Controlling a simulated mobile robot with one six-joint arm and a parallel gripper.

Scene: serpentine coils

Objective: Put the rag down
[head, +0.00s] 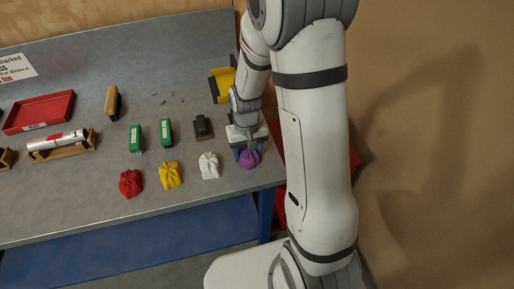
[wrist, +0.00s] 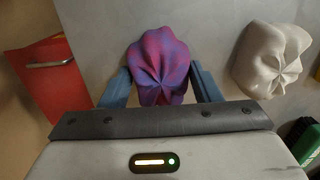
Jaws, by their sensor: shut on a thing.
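A bunched purple rag (head: 249,159) is at the right end of the grey workbench, near its front edge. My gripper (head: 246,152) points down over it. In the wrist view the purple rag (wrist: 160,68) sits between the two blue-grey fingers of my gripper (wrist: 160,88), which are shut on it. The rag's underside is hidden, so I cannot tell whether it touches the bench.
White (head: 208,165), yellow (head: 171,175) and red (head: 131,183) rags lie in a row to the left. Two green boxes (head: 165,132) and a dark block (head: 203,127) stand behind them. A red cabinet (wrist: 48,82) is beyond the bench's end.

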